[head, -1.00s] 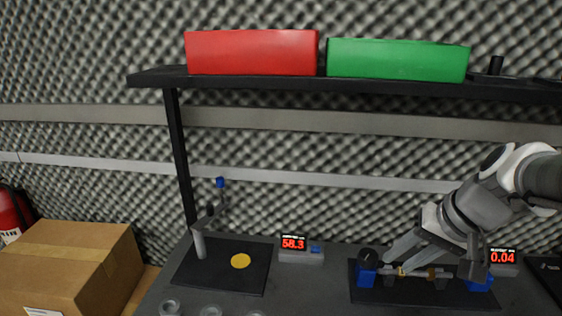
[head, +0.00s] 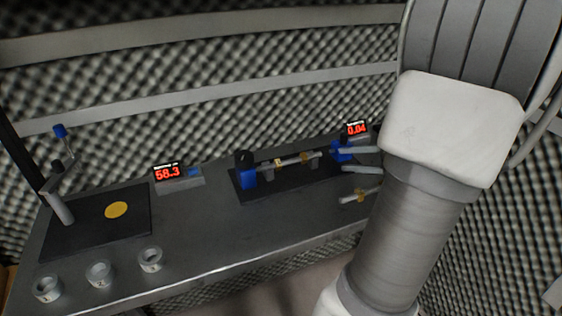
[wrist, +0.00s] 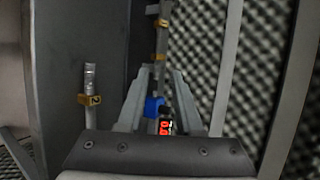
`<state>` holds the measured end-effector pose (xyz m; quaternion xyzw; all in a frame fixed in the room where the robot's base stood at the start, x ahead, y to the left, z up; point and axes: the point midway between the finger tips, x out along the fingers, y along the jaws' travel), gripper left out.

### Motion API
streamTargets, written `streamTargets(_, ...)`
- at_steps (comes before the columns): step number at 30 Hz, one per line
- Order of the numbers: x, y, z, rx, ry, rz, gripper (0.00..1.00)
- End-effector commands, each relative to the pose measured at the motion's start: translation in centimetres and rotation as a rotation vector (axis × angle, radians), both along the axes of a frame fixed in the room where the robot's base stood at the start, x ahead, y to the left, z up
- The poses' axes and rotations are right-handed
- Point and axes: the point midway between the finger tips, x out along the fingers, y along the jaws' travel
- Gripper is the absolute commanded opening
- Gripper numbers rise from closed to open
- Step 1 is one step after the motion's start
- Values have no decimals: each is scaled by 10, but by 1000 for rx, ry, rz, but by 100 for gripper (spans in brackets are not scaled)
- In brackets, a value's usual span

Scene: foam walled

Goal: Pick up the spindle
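A grey spindle-like rod with gold collars (head: 298,161) lies across blue supports on a black mat at the back of the bench. It also shows ahead in the wrist view (wrist: 163,35). A second, shorter-looking rod with a gold tag (head: 360,195) lies on the bare bench at the right, partly hidden by my arm. In the wrist view this tagged rod (wrist: 90,82) is left of my fingers. My gripper (head: 350,160) is at the right end of the supports, its fingers apart. In the wrist view, a blue support (wrist: 154,107) shows between the fingers; I see nothing gripped.
A display reading 0.04 (head: 356,128) stands behind my gripper, another reading 58.3 (head: 170,172) farther left. At the left are a black mat (head: 85,235) with a yellow disc (head: 116,210), a post with a crank (head: 60,205), and three cups (head: 98,274). The front middle bench is clear.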

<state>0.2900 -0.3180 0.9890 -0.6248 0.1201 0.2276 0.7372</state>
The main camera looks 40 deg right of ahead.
Motion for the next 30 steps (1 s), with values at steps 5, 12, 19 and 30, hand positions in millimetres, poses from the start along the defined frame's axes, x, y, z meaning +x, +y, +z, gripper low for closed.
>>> streamTargets(5,23,6,-15,3,-1,1,35)
streamTargets(12,70,16,-40,4,0,3,35)
streamTargets(19,99,22,-54,1,0,0,35)
streamTargets(30,131,36,-74,3,0,2,35)
